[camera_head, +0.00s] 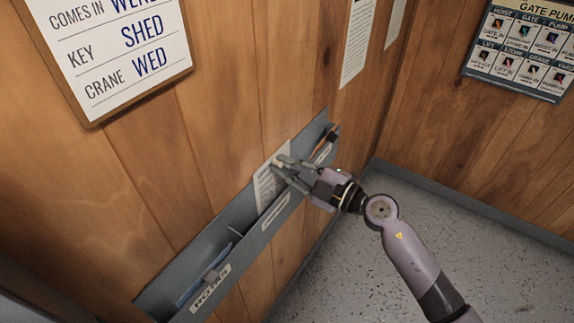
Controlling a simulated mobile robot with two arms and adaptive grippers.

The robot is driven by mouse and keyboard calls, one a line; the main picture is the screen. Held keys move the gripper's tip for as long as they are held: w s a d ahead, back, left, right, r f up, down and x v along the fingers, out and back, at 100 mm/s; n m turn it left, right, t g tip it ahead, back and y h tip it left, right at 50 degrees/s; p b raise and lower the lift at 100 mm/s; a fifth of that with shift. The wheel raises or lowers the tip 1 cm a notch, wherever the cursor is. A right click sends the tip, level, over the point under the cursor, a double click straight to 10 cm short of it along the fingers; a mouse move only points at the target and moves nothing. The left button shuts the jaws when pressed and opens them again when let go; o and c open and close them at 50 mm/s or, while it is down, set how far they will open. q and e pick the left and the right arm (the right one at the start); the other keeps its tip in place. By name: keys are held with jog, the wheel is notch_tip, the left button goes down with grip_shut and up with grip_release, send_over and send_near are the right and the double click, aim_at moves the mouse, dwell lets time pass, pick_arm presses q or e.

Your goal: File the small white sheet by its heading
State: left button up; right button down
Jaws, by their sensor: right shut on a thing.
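The small white sheet (266,188) is upright at the middle section of a long grey wall rack (231,244). Its lower edge is hidden behind the rack's front wall, so I cannot tell whether it rests on the bottom. Its print is too small to read. My right gripper (281,168) is shut on the sheet's upper right part, over the rack. The rack's front has a white label at the near left (210,287), one in the middle (275,211) and one at the far end (323,153); I cannot read them surely. My left gripper is not in view.
A bluish item (193,289) lies in the rack's near section, and a dark item (332,133) shows at its far end. A whiteboard (115,45) hangs at upper left and a gate pump chart (520,48) at upper right. The speckled floor at right is clear.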

notch_tip(320, 180, down, 3)
jog(key=shift+f+b, duration=0.1)
jog(key=shift+b, duration=0.55)
jog(key=c, duration=1.6)
grip_release()
jog(key=shift+o, duration=0.2)
